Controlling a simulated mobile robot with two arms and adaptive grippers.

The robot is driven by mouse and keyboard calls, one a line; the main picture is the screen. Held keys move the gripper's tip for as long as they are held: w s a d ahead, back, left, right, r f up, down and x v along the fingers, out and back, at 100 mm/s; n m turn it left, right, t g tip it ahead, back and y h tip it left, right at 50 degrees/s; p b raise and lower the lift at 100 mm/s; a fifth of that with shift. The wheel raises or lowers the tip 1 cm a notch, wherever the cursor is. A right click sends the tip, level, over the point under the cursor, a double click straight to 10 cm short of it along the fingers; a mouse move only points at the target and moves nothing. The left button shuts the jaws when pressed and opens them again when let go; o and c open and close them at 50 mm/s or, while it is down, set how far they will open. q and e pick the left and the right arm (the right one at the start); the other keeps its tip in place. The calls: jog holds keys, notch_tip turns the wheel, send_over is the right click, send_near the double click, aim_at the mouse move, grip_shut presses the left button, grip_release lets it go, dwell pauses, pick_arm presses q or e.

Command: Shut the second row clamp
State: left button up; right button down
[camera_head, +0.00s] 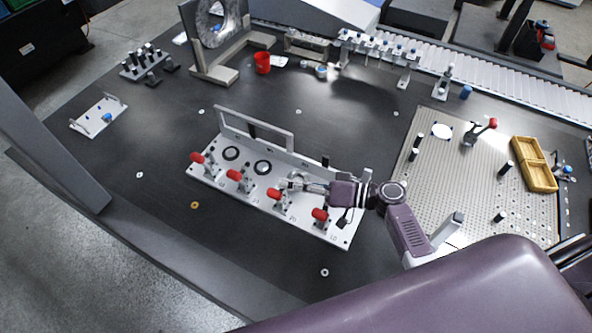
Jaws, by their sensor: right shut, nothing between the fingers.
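A pale fixture plate (345,238) lies on the dark table and carries a row of several toggle clamps with red handles. From left to right I see the far left clamp's handle (197,158), a second handle (234,174), a third handle (274,193) and the far right handle (320,214). My right gripper (286,184) reaches in from the right, shut and empty, just beside and above the third handle from the left. I cannot tell whether it touches that clamp. The labels on the plate are too small to read surely. My left gripper is not in view.
An upright frame (255,121) stands along the back of the plate. Right of it is a perforated plate (465,185) with a red-knobbed clamp (492,123) and a yellow tray (535,165). A red cup (262,62) stands behind. The table left of the plate is mostly clear.

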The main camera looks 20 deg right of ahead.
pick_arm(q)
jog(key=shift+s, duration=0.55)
pick_arm(e)
jog(key=shift+a+f, duration=0.15)
jog(key=shift+f, duration=0.05)
pick_arm(q)
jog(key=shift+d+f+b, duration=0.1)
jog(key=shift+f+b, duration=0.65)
jog(key=shift+b, duration=0.05)
pick_arm(e)
jog(key=shift+s+a+n, duration=0.5)
jog(key=shift+s+n, duration=0.05)
jog(key=shift+n, duration=0.05)
jog(key=shift+d, duration=0.1)
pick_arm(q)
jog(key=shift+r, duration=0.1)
pick_arm(e)
jog(key=v, duration=1.2)
jog(key=shift+r, duration=0.2)
